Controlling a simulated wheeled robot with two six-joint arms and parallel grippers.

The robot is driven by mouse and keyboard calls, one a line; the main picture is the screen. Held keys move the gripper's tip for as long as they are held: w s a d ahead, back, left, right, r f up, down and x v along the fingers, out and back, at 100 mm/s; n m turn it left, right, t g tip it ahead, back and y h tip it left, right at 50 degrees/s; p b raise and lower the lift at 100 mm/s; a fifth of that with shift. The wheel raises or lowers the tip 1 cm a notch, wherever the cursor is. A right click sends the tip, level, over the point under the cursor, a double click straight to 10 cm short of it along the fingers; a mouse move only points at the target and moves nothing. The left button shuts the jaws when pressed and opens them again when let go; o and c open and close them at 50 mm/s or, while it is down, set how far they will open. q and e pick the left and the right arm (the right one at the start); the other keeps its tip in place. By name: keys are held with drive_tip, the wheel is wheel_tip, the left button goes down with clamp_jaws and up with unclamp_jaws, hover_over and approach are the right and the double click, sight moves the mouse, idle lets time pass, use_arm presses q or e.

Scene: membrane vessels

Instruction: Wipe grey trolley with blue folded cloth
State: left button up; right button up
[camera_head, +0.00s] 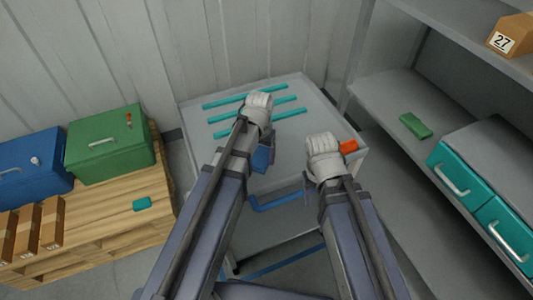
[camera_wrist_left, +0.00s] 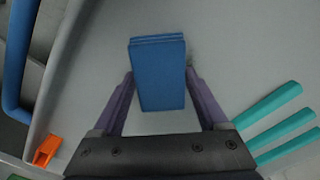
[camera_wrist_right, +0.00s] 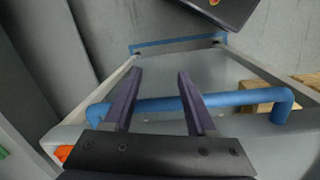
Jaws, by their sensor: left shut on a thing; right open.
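The grey trolley (camera_head: 300,97) stands in the middle of the head view, with a blue handle (camera_head: 277,201) on its near side. The blue folded cloth (camera_head: 262,159) is at my left gripper (camera_head: 262,148), over the trolley top. In the left wrist view the cloth (camera_wrist_left: 158,75) sits between the fingers of my left gripper (camera_wrist_left: 160,85), which is shut on it. I cannot tell whether the cloth touches the top. My right gripper (camera_wrist_right: 155,80) is open and empty, above the blue handle (camera_wrist_right: 170,104) in the right wrist view.
Teal strips (camera_head: 260,113) lie on the trolley top. An orange item (camera_head: 348,147) is at its right edge. A pallet (camera_head: 125,205) with blue (camera_head: 30,168) and green (camera_head: 110,147) boxes stands left. A shelf (camera_head: 385,98) with a green item (camera_head: 415,126) and teal drawers (camera_head: 458,172) is right.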

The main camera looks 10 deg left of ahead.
use_arm(q)
drive_tip(key=shift+s+a, duration=0.45)
drive_tip(key=shift+a, duration=0.25)
drive_tip(key=shift+s+a, duration=0.45)
drive_tip(key=shift+a, duration=0.25)
drive_tip(key=shift+s+a, duration=0.45)
drive_tip(key=shift+a, duration=0.25)
wheel_tip(320, 180, up, 6)
drive_tip(key=p, duration=0.6)
drive_tip(key=shift+d, duration=0.1)
wheel_tip(320, 180, up, 3)
drive_tip(key=p, duration=0.3)
drive_tip(key=shift+w, duration=0.1)
